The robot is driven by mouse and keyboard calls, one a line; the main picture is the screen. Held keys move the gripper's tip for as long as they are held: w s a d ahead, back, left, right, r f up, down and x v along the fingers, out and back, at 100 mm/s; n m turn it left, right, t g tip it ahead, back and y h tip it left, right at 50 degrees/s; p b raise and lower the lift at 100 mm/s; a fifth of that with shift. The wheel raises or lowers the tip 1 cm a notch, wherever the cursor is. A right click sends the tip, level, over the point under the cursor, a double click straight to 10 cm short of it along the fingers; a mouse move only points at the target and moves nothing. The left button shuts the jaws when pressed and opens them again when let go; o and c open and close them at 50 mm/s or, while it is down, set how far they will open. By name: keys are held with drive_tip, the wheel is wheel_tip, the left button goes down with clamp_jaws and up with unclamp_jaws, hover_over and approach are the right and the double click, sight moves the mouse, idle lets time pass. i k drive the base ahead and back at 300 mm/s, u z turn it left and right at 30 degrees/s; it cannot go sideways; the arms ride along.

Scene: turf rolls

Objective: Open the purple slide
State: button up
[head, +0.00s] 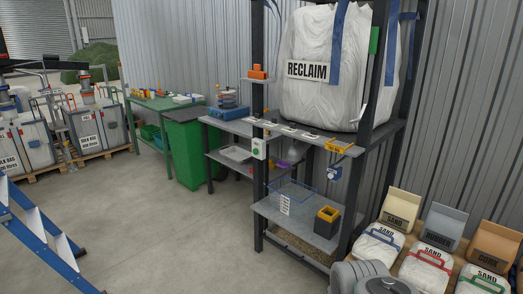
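A small purple part (283,164), which may be the purple slide, shows under the upper shelf of the dark rack, beside a pale spout-like shape (296,150). It is too small to tell whether it is open or shut. Above it, a large white bag (325,105) marked RECLAIM rests on the rack. Rounded grey links of my arm show at the bottom edge, right of centre. My gripper is not in view.
A wire basket (292,194) and a black and yellow bin (326,222) stand on the rack's lower shelf. Sacks, including a sand sack (378,247), stand at the right. A blue ladder (38,232) is at the left. The floor (165,235) between is clear.

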sight(283, 163)
drive_tip(key=i, duration=0.25)
drive_tip(key=u, duration=0.5)
drive_tip(key=k, duration=0.65)
drive_tip(key=z, duration=0.05)
drive_tip(key=i, duration=0.6)
drive_tip(key=z, duration=1)
drive_tip(key=i, duration=1.7)
drive_tip(key=u, duration=1.2)
drive_tip(key=i, duration=0.65)
drive_tip(key=u, duration=0.8)
